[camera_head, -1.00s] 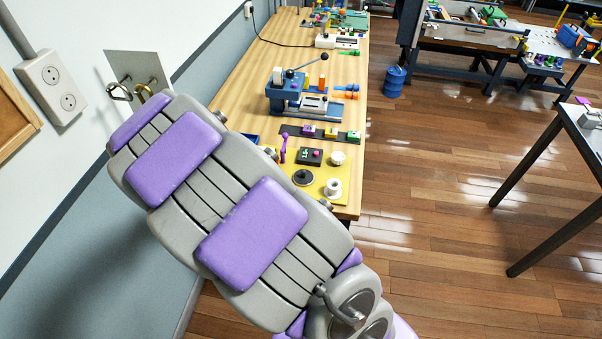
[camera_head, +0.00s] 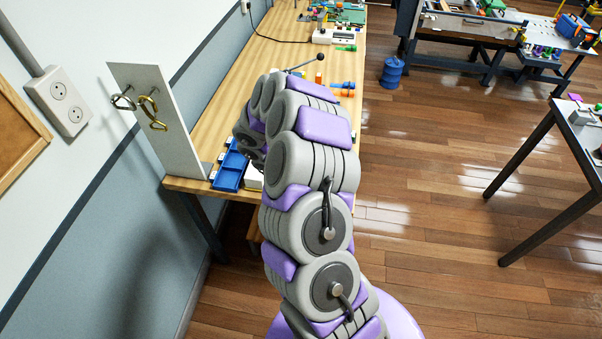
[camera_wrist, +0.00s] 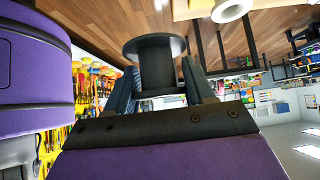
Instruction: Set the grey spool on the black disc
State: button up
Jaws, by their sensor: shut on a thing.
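In the wrist view, my gripper (camera_wrist: 159,78) is shut on a dark grey spool (camera_wrist: 158,57). The spool has a wide flange and a narrower body, with the body between my two fingers. In the head view, my arm covers the gripper and the spool. The black disc cannot be made out in any present view; my arm covers the near part of the workbench where a yellow mat showed earlier.
A pale panel with brass hooks (camera_head: 158,110) stands at the left of the wooden workbench (camera_head: 232,95), beside a blue tray (camera_head: 230,171). A white ring-shaped piece (camera_wrist: 232,10) shows at the top of the wrist view. Open floor lies right of the bench.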

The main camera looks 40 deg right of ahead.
jog(key=shift+s, duration=0.1)
jog(key=shift+w+d+f, duration=0.1)
jog(key=shift+w+d, duration=0.05)
jog(key=shift+w, duration=0.2)
jog(key=w+d, duration=0.1)
jog(key=w, duration=0.3)
jog(key=w+d+f+b, duration=0.1)
jog(key=w+d, duration=0.1)
jog(key=w, duration=0.2)
jog(key=w+d, duration=0.2)
jog(key=w, duration=0.3)
jog(key=shift+d+f, duration=0.1)
jog(key=shift+f, duration=0.1)
jog(key=shift+w+d+b, duration=0.1)
jog(key=shift+w+b, duration=0.2)
jog(key=shift+w, duration=0.15)
jog(key=shift+f+b, duration=0.4)
jog(key=shift+f, duration=1.3)
jog(key=shift+s, duration=0.1)
jog(key=shift+f, duration=0.45)
jog(key=shift+f, duration=0.15)
jog(key=o, duration=1.1)
